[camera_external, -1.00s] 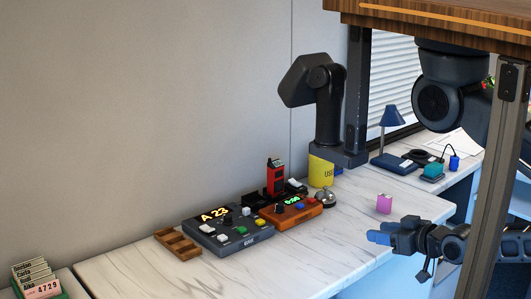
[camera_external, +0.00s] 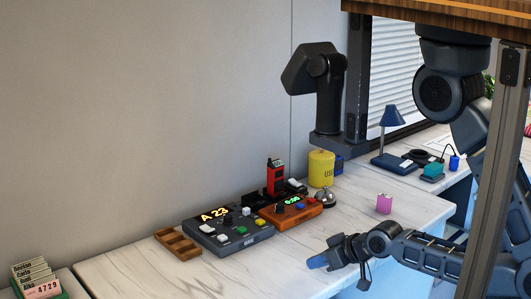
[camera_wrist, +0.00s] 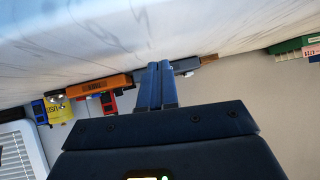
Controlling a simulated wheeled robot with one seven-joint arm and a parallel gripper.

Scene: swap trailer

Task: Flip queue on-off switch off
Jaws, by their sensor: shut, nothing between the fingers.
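The dark grey queue console (camera_external: 232,244) lies on the white marbled desk, with a lit "A 23" display (camera_external: 214,214) and several white, green, yellow and dark controls on top. Which control is the on-off switch, and its position, are too small to tell. My gripper (camera_external: 312,262) has blue fingers pressed together and empty. It is over the desk, in front and to the right of the console, apart from it. In the wrist view the closed fingers (camera_wrist: 158,74) point towards the grey console (camera_wrist: 187,65), partly hidden behind them.
An orange-brown box (camera_external: 291,216) with a green display stands right of the console, beside a bell (camera_external: 326,197), a red device (camera_external: 275,178) and a yellow container (camera_external: 320,168). A wooden tray (camera_external: 178,243) is at left. A pink block (camera_external: 384,203) sits right. The desk's front left is clear.

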